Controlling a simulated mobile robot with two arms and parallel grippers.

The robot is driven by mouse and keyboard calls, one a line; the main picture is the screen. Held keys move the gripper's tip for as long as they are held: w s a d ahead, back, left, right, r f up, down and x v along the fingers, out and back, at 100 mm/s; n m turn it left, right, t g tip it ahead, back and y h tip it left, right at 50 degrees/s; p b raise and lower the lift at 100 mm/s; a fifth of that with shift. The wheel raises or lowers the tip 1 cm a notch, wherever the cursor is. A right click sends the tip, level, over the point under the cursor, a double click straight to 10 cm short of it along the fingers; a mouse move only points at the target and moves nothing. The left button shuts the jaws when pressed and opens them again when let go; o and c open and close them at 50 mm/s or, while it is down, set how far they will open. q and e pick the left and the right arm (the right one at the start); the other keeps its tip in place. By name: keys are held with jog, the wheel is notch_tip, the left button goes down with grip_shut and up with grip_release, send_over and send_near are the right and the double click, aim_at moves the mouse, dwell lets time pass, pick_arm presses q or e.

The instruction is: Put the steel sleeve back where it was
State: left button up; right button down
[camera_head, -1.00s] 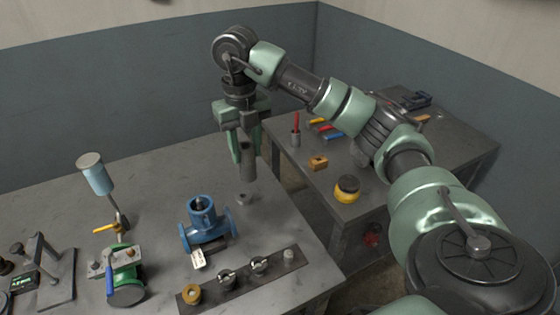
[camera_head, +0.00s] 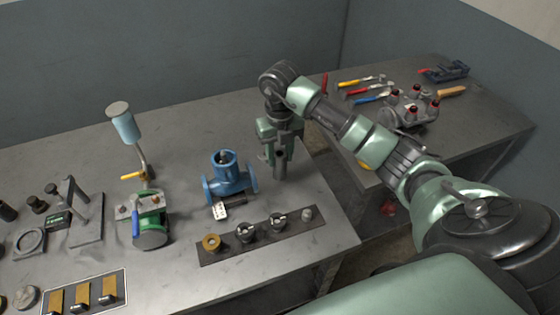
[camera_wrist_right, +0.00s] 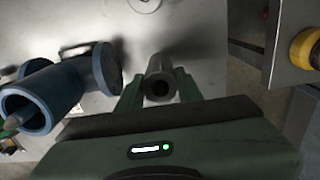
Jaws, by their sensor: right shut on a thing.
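The grey steel sleeve (camera_head: 280,164) is upright in my right gripper (camera_head: 276,156), low over the table just right of the blue valve body (camera_head: 229,181). In the right wrist view the sleeve (camera_wrist_right: 160,80) stands between the two green fingers of the gripper (camera_wrist_right: 159,90), its open end toward the camera. I cannot tell whether its lower end touches the table (camera_head: 310,190). The spot under it is hidden by the gripper and sleeve. My left gripper is not in view.
A dark strip (camera_head: 262,235) with a brass ring and several small fittings lies in front. A second bench (camera_head: 470,120) with tools stands right, across a gap. Table is clear behind the blue valve.

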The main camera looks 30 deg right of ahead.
notch_tip(320, 180, down, 3)
jog(key=shift+f+p, duration=0.15)
jog(key=shift+p, duration=0.15)
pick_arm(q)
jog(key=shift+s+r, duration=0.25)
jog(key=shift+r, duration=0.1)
pick_arm(e)
jog(key=shift+f, duration=0.15)
jog(key=c, duration=0.9)
grip_release()
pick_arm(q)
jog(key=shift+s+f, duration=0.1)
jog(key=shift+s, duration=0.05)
